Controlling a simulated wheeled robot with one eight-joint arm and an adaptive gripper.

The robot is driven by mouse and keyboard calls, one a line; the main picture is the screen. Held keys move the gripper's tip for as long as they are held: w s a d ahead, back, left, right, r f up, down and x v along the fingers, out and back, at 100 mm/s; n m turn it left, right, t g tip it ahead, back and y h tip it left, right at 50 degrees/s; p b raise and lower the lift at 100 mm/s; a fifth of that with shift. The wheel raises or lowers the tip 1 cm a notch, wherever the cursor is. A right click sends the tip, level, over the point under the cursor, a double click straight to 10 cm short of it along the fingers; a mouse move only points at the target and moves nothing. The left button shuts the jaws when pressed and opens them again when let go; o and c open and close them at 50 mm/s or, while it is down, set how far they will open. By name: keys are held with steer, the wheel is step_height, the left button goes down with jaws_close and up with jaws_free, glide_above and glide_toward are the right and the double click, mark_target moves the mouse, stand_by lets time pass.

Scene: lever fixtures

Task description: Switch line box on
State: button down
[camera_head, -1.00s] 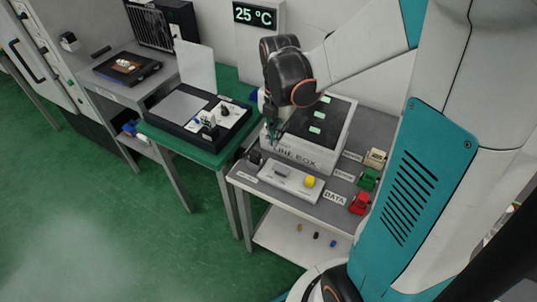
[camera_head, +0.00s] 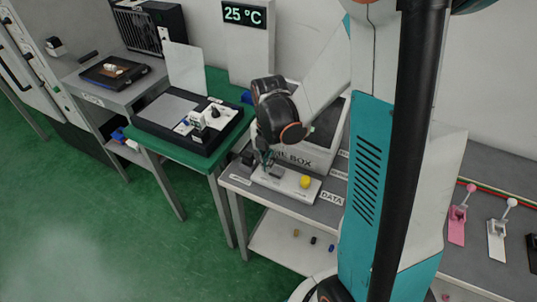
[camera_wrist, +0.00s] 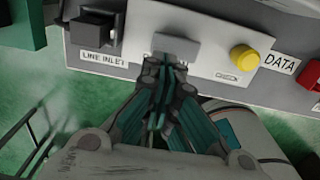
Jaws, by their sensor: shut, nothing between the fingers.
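The line box (camera_head: 318,160) is a pale box with a dark top on the grey table, partly hidden behind my arm. In front of it lies a low white panel (camera_head: 291,187) with a grey block and a round yellow knob (camera_head: 305,182). In the wrist view the grey block (camera_wrist: 177,46) is just beyond my fingertips, and the yellow knob (camera_wrist: 244,57) is to its right. My gripper (camera_head: 266,165) is shut and empty, over the panel's left part; it also shows in the wrist view (camera_wrist: 167,66). I cannot tell whether it touches the block. The label behind the fingertips is partly covered.
A black connector (camera_wrist: 92,27) sits left of the panel by a LINE INLET label. A red connector (camera_wrist: 313,75) is at the right by the DATA label. A green table (camera_head: 193,156) with a device stands left. Pink and white levers are at far right.

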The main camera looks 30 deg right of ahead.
steer(key=shift+f+b, duration=0.3)
steer(key=shift+f, duration=0.75)
steer(key=shift+f, duration=0.1)
steer(key=shift+w+a+f+b, duration=0.1)
steer(key=shift+f+b, duration=0.25)
steer(key=shift+b, duration=0.05)
steer(key=shift+r, duration=0.1)
steer(key=shift+s+d+r, duration=0.25)
steer(key=shift+s+d, duration=0.15)
steer(key=shift+s, duration=0.2)
step_height(320, 180, up, 12)
